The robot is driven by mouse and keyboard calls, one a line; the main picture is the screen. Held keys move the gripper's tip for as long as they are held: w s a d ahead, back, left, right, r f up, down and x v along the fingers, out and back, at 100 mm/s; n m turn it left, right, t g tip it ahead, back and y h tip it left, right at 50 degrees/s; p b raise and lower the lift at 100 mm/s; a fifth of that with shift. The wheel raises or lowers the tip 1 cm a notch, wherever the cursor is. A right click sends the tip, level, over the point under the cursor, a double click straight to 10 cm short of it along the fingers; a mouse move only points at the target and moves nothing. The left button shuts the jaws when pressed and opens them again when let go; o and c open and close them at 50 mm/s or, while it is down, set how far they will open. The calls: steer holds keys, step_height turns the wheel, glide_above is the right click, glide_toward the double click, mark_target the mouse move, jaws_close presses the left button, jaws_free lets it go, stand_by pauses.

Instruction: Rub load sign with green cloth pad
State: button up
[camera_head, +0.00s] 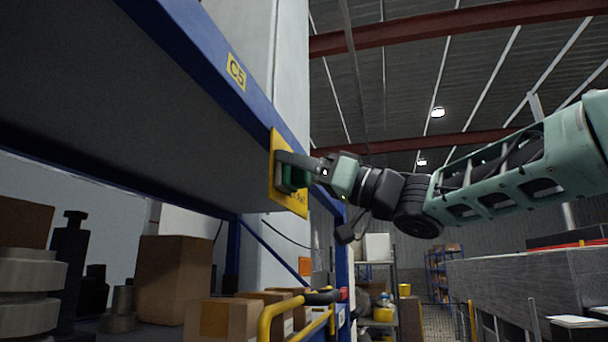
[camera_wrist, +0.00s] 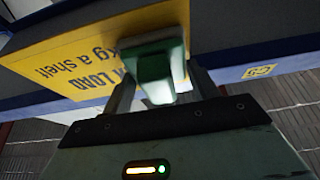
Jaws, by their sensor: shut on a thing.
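The yellow load sign (camera_head: 289,207) is fixed to the blue shelf beam, below and right of the C5 label. In the wrist view the load sign (camera_wrist: 60,62) shows black lettering, upside down, partly hidden by the pad. My gripper (camera_head: 292,172) is shut on the green cloth pad (camera_head: 296,183), right in front of the sign. In the wrist view the pad (camera_wrist: 152,62) sits between my fingers and overlaps the sign's face. The pad appears to be against the sign, but I cannot tell for sure whether they touch.
The blue beam (camera_head: 200,45) carries a small yellow C5 label (camera_head: 236,72). Cardboard boxes (camera_head: 173,280) and dark metal parts (camera_head: 70,262) stand on the shelf below. A yellow rail (camera_head: 268,322) is at the bottom. Open air lies right of the beam, under my arm.

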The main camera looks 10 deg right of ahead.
steer(key=shift+s, duration=0.15)
steer(key=shift+s+d, duration=0.35)
steer(key=shift+d, duration=0.55)
steer(key=shift+s+d, duration=0.35)
steer(key=shift+d, duration=0.5)
steer(key=shift+s+d, duration=0.35)
steer(key=shift+d, duration=0.55)
steer(key=shift+d, duration=0.1)
steer(key=d, duration=0.1)
steer(key=s+d, duration=0.1)
steer(key=shift+d, duration=0.3)
steer(key=shift+a, duration=0.15)
steer(key=f+p+x, duration=0.1)
steer(key=x, duration=0.5)
steer(key=shift+w+a+p, duration=0.2)
steer(key=shift+a+p, duration=0.2)
steer(key=shift+w+a, duration=0.2)
steer(key=shift+a, duration=0.3)
steer(key=shift+w+a, duration=0.2)
steer(key=shift+a, duration=0.3)
